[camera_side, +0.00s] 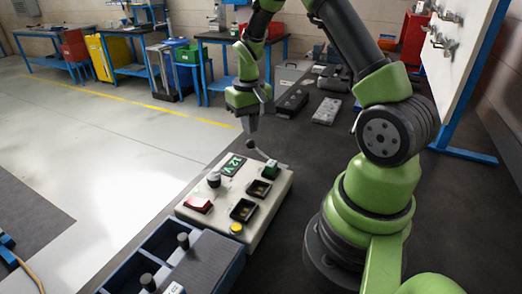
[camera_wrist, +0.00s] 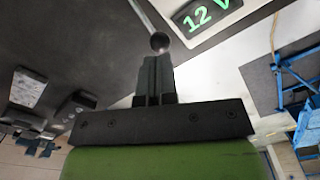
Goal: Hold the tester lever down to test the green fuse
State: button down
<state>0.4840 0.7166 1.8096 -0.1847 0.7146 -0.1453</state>
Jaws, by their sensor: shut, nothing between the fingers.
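The lever's dark ball knob (camera_side: 250,144) is raised at the box's far edge; the knob (camera_wrist: 160,41) also shows in the wrist view, just beyond my fingertips. My gripper (camera_side: 251,128) is shut and empty, pointing down just above the knob. I cannot tell whether it touches the knob. The display (camera_wrist: 205,14) shows at the wrist view's top.
The box top also bears a red part (camera_side: 198,204), a black knob (camera_side: 214,180), dark sockets (camera_side: 243,210) and a yellow button (camera_side: 236,229). A blue tray (camera_side: 165,240) stands at the near side. Grey blocks (camera_side: 327,111) lie behind.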

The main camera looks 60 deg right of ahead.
jog(key=shift+f, duration=0.1)
dwell(0.6)
jog(key=shift+f, duration=0.5)
jog(key=shift+f, duration=0.1)
